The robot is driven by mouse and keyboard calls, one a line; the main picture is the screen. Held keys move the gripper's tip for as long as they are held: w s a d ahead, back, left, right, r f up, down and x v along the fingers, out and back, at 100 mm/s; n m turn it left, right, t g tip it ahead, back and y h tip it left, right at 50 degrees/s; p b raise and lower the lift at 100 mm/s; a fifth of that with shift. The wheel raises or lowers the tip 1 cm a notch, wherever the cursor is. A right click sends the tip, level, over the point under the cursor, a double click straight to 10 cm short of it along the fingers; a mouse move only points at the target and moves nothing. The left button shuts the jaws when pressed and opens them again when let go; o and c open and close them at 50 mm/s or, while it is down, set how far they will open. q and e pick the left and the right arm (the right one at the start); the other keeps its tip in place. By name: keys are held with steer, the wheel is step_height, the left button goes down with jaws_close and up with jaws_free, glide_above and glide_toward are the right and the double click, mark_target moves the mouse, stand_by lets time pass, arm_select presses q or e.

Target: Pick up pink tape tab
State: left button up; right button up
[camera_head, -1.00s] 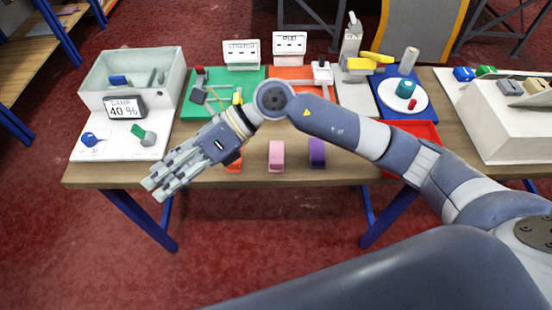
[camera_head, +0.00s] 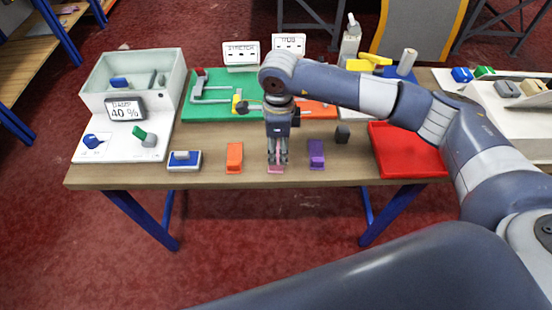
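The pink tape tab (camera_head: 276,170) lies near the front edge of the table, between an orange tab (camera_head: 234,158) and a purple tab (camera_head: 316,154). My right gripper (camera_head: 277,162) points straight down over the pink tab. Its two fingers stand on either side of a pink part that shows between them. Most of the tab is hidden by the fingers, and I cannot tell whether they touch it. My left gripper is not in view.
A blue-and-white block (camera_head: 184,160) sits left of the orange tab. A dark block (camera_head: 342,134) and a red tray (camera_head: 408,160) are to the right. A green board (camera_head: 215,110) and a grey bin (camera_head: 95,88) stand behind and left.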

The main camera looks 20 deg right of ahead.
mark_target(277, 169)
steer(key=f, duration=0.1)
steer(key=f+p, duration=0.1)
steer(key=f, duration=0.1)
steer(key=f+p, duration=0.1)
steer(key=shift+s+d+f, duration=0.15)
steer(key=shift+s+f, duration=0.1)
steer(key=shift+f, duration=0.45)
jaws_close()
